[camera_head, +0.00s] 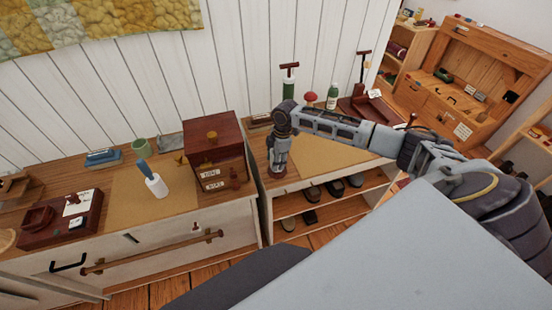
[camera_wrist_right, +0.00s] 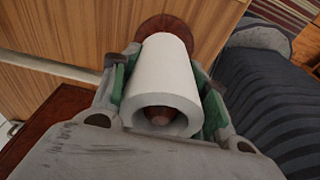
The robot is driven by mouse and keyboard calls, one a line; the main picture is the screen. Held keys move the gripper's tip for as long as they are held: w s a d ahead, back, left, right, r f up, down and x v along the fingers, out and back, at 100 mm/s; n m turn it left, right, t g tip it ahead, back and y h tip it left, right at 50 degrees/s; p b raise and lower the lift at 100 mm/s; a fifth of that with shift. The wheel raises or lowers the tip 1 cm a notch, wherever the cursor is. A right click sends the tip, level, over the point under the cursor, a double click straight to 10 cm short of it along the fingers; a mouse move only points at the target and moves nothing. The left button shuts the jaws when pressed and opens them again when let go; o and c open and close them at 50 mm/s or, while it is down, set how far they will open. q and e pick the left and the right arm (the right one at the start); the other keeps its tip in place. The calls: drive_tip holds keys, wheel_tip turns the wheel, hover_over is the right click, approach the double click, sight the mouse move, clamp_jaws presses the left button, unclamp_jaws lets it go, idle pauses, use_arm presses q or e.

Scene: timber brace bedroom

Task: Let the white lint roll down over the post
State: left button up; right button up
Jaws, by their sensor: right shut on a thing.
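The white lint roll (camera_wrist_right: 158,72) is between the green-padded fingers of my right gripper (camera_head: 278,163), which is shut on it. In the right wrist view, the dark red-brown post (camera_wrist_right: 160,118) shows inside the roll's bore, so the roll is around the post. The post's round base (camera_wrist_right: 165,24) shows just past the roll's far end; I cannot tell whether the roll touches it. In the head view, my gripper points down at the right cabinet's top and hides most of the roll and post. My left gripper is not in view.
A dark red drawer box (camera_head: 213,140) stands close left of my right gripper. A green bottle (camera_head: 332,96), a red mushroom-shaped thing (camera_head: 310,98) and a dark T-handled thing (camera_head: 289,78) stand behind it.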

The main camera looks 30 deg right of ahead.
drive_tip(key=shift+f, duration=0.4)
drive_tip(key=o, duration=1.1)
drive_tip(key=shift+s+d+r, duration=0.1)
drive_tip(key=shift+d+r, duration=0.2)
drive_tip(key=shift+r, duration=1.65)
drive_tip(key=shift+s+d+r, duration=0.1)
drive_tip(key=shift+d+r, duration=0.15)
drive_tip(key=shift+r, duration=1.75)
drive_tip(key=shift+d+r, duration=0.3)
drive_tip(key=shift+r, duration=1.65)
drive_tip(key=shift+f, duration=0.1)
